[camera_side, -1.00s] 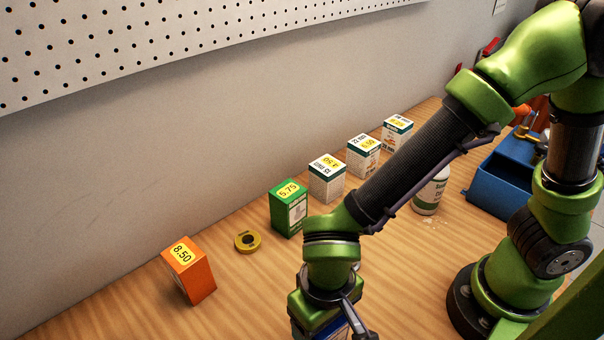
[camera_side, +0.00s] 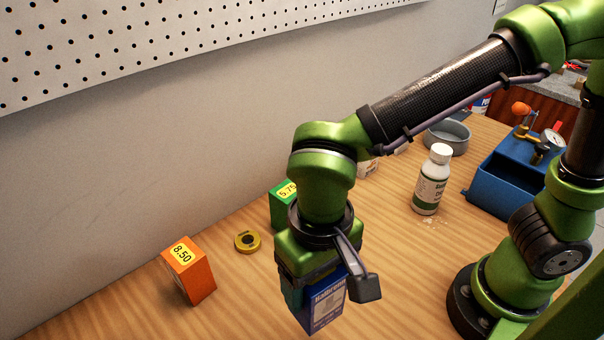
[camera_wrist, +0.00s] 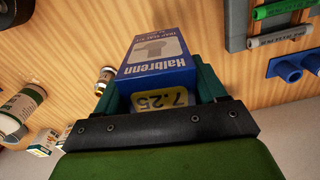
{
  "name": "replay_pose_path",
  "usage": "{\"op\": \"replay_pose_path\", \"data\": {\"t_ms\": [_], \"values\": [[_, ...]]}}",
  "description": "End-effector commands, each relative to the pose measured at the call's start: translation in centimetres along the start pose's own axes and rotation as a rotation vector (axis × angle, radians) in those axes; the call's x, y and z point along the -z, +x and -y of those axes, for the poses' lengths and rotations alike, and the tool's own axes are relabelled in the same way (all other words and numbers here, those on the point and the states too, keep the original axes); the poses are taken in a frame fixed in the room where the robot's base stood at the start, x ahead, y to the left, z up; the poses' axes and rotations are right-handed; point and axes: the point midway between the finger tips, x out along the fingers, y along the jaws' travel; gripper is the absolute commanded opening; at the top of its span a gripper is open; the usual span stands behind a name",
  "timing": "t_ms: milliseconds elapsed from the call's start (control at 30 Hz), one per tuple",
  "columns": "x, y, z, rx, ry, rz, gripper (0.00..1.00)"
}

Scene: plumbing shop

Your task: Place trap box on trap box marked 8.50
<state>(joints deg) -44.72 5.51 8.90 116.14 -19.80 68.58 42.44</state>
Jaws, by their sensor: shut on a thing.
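My gripper (camera_side: 312,278) is shut on a blue and white trap box (camera_side: 326,306) and holds it above the table, left of my base. In the wrist view the held box (camera_wrist: 157,58) shows the name "Halbrenn" and a yellow 7.25 label, with a finger on each side. The orange trap box marked 8.50 (camera_side: 189,272) stands on the table to the left, apart from my gripper. Its yellow label is on its top, which looks clear.
A yellow tape roll (camera_side: 247,241) lies between the orange box and a green box marked 5.75 (camera_side: 281,207). The wall runs behind.

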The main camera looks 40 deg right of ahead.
Motion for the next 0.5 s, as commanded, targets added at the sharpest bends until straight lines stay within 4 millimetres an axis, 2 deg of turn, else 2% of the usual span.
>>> {"op": "replay_pose_path", "data": {"t_ms": [100, 200, 300, 400, 500], "values": [[4.1, -1.9, 0.7, 0.01, 0.03, -0.008, 0.32], [7.2, -3.5, 0.9, 0.01, 0.013, -0.012, 0.32], [9.5, -5.1, 0.9, 0.008, -0.026, -0.014, 0.32], [10.4, -6.3, 1.0, 0.007, -0.076, -0.012, 0.32], [10.6, -6.5, 1.3, 0.001, -0.116, -0.002, 0.32]]}}
